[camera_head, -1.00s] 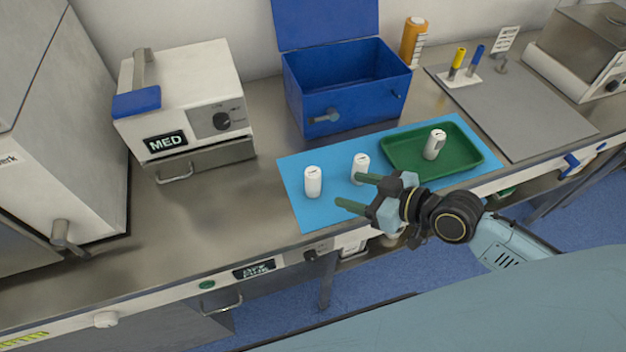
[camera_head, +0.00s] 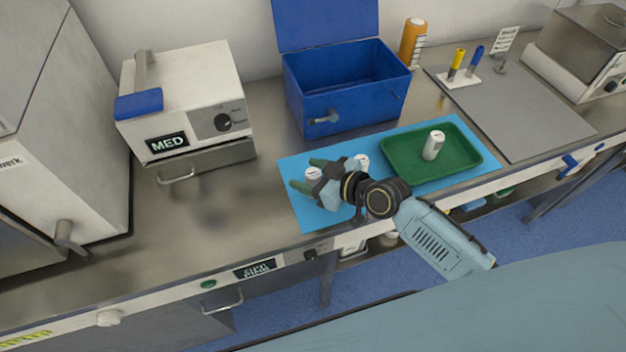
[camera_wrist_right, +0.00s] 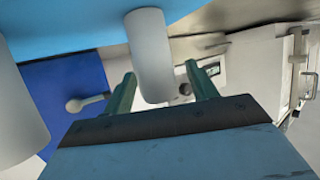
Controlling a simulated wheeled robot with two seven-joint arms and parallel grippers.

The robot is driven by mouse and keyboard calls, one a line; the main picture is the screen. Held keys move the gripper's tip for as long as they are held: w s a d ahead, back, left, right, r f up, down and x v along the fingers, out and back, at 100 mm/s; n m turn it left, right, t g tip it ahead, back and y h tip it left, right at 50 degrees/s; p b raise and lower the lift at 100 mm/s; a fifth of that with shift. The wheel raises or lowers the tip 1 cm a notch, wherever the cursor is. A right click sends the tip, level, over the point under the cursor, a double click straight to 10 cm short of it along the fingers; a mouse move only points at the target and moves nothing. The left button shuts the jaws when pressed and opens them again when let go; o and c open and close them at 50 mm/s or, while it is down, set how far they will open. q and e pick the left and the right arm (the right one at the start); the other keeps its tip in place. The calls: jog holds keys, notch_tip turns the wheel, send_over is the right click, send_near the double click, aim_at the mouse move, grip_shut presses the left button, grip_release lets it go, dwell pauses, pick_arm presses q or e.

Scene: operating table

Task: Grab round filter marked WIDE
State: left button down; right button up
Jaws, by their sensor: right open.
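Three white round filters are in the head view; I cannot read their markings. The left filter (camera_head: 313,173) stands on the blue mat, mostly hidden by my right gripper (camera_head: 305,174). The middle filter (camera_head: 362,160) stands just right of that gripper, partly hidden. The third filter (camera_head: 434,145) stands in the green tray (camera_head: 463,170). In the right wrist view, my right gripper (camera_wrist_right: 162,88) is open, with a white filter (camera_wrist_right: 151,55) between its fingers; I see no firm contact. Another filter (camera_wrist_right: 15,110) shows at the left edge. My left gripper is not in view.
The blue mat (camera_head: 300,207) lies near the counter's front edge. Behind it stands an open blue box (camera_head: 345,112). A white MED device (camera_head: 190,95) is at the left, and a grey board (camera_head: 520,115) at the right. The metal counter left of the mat is clear.

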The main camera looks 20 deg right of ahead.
jog(key=shift+w+a+f, duration=0.35)
jog(key=shift+w, duration=0.15)
jog(key=c, duration=1.1)
